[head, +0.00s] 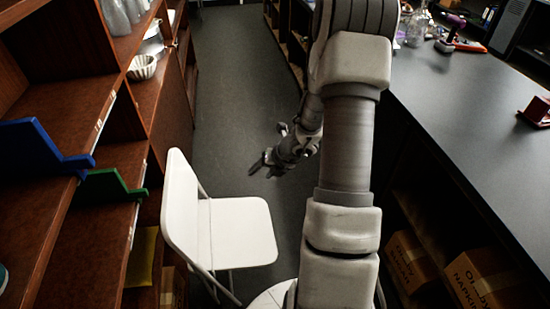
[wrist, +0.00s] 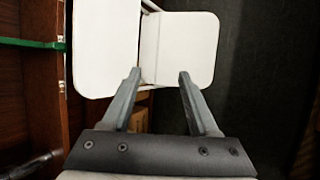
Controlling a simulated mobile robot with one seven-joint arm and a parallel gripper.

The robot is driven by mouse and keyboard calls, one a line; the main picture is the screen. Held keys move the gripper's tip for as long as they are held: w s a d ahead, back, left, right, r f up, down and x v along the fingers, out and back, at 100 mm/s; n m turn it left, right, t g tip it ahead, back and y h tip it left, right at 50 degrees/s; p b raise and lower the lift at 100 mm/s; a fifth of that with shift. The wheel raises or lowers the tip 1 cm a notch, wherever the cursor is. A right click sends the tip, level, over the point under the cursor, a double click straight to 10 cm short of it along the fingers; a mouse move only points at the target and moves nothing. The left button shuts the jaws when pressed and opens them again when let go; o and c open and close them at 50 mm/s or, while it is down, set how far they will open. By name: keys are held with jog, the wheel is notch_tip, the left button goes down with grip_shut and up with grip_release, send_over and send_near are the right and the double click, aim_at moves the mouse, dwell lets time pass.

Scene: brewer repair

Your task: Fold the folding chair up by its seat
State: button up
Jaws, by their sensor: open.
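The white folding chair (head: 235,232) stands unfolded on the floor beside the left shelves in the head view. Its backrest (head: 180,212) is on the left and its flat seat reaches right. My gripper (head: 262,166) is above and beyond the chair in the head view. In the wrist view, my gripper (wrist: 158,75) is open with nothing between its fingers. The backrest (wrist: 105,45) and the seat (wrist: 185,50) show past the fingertips there. The fingertips overlap the chair's image, but I cannot tell the gap. The chair's lower legs are partly hidden.
Wooden shelves (head: 75,100) line the left, with a blue bracket-shaped piece (head: 35,150) and a green one (head: 110,187) sticking out. A dark counter (head: 470,110) runs along the right, with boxes (head: 410,260) below it. The aisle floor (head: 235,90) beyond the chair is clear.

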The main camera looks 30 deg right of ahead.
jog(key=p+v, duration=0.2)
jog(key=v, duration=0.7)
